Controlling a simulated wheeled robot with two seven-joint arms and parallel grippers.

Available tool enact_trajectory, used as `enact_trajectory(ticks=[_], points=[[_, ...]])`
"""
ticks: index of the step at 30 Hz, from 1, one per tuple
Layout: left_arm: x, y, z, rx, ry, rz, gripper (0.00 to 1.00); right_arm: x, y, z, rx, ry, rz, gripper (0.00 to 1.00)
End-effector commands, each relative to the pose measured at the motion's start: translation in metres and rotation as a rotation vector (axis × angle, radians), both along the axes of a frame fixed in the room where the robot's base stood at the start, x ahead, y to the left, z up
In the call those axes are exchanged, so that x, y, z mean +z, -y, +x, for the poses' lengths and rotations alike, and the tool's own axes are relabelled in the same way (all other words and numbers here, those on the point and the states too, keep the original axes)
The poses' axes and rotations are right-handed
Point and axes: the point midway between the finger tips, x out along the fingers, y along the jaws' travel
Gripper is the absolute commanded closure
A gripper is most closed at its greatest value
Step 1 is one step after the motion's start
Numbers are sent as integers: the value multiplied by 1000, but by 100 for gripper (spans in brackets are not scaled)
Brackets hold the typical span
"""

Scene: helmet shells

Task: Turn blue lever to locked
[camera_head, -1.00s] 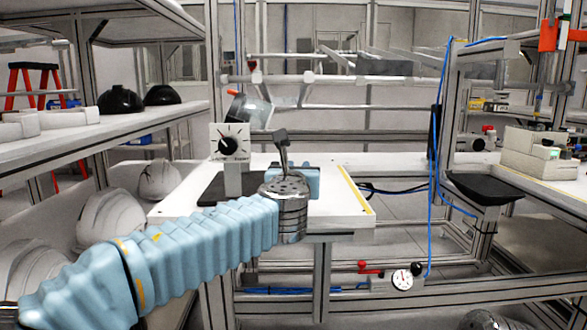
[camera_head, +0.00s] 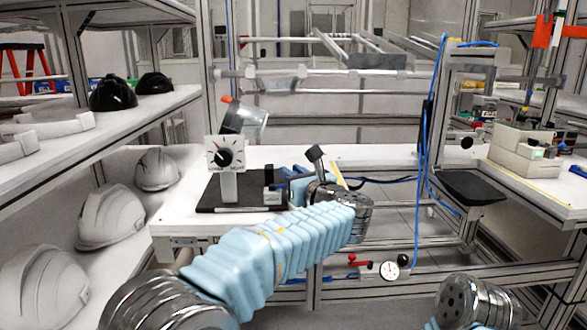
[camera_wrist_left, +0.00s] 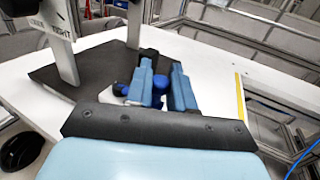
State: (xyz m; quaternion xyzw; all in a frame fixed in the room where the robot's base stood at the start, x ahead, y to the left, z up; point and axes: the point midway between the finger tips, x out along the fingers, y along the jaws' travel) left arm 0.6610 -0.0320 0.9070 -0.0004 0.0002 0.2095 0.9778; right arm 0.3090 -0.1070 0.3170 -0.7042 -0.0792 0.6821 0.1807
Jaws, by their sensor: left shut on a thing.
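The blue lever (camera_wrist_left: 159,84) shows in the left wrist view as a darker blue rounded part between the pale blue fingers, low over the black base plate (camera_wrist_left: 70,77). My left gripper (camera_wrist_left: 163,68) is shut on it; the fingers hide much of the lever. In the head view my left gripper (camera_head: 294,176) is beside a small black block at the right end of the base plate (camera_head: 225,205), with the wrist partly covering it. A white dial plate (camera_head: 225,153) with a black knob stands on a post on this base. My right gripper is out of view.
The white table (camera_head: 180,228) has free room behind and right of the fixture. White helmet shells (camera_head: 112,217) stand on the left shelf, and black ones (camera_head: 113,92) above. A blue cable (camera_head: 429,150) hangs at the right. A gauge (camera_head: 390,270) is under the table.

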Motion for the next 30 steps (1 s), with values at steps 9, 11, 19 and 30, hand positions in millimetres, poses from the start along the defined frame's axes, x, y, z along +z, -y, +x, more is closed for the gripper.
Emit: enact_trajectory(ticks=[9, 11, 19, 30], points=[[1, -1, 1, 3, 3, 1, 100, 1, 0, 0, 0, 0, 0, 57], [1, -1, 1, 3, 3, 1, 100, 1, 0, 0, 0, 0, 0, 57], [1, -1, 1, 3, 2, 1, 57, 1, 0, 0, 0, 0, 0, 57], [0, 12, -24, -1, 3, 1, 57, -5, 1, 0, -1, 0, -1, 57]])
